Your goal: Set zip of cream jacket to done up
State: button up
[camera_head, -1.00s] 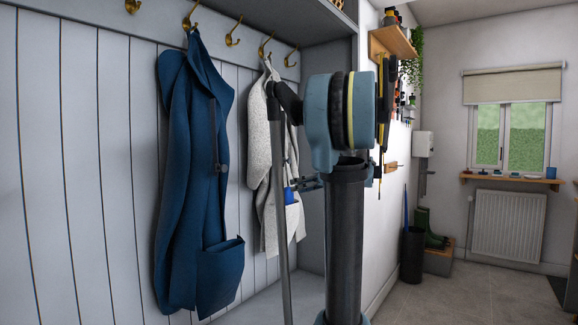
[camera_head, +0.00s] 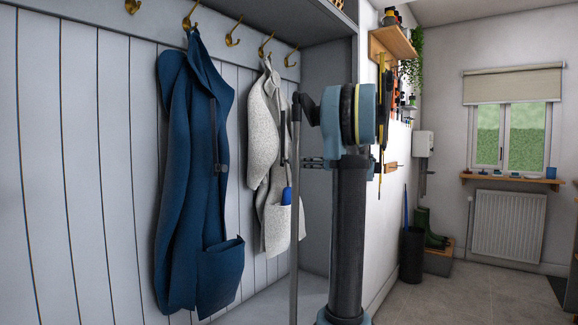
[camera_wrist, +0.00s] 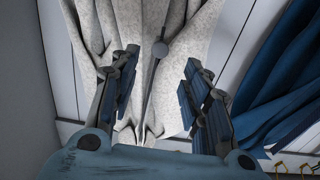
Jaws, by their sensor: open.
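The cream jacket (camera_head: 262,130) hangs from a brass hook, right of a blue coat. It fills the middle of the wrist view (camera_wrist: 190,40), which shows the scene upside down. A dark zip line runs along its front there, with a round grey zip pull (camera_wrist: 160,49) on it. My gripper (camera_wrist: 160,86) is open, one finger on either side of the zip line, with nothing between its fingertips. The pull lies a little beyond the fingertips in the picture. In the head view my gripper (camera_head: 313,163) is right of the jacket, apart from it, partly hidden by my arm.
The blue coat (camera_head: 195,170) hangs left of the cream jacket, close by. A small blue item (camera_head: 287,195) shows at the cream jacket's pocket. A grey side panel (camera_head: 330,80) stands right of the jacket. Brass hooks run along the rail above.

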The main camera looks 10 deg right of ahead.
aim_at(291, 161)
jog(key=x, duration=1.1)
jog(key=shift+f, duration=0.1)
grip_shut()
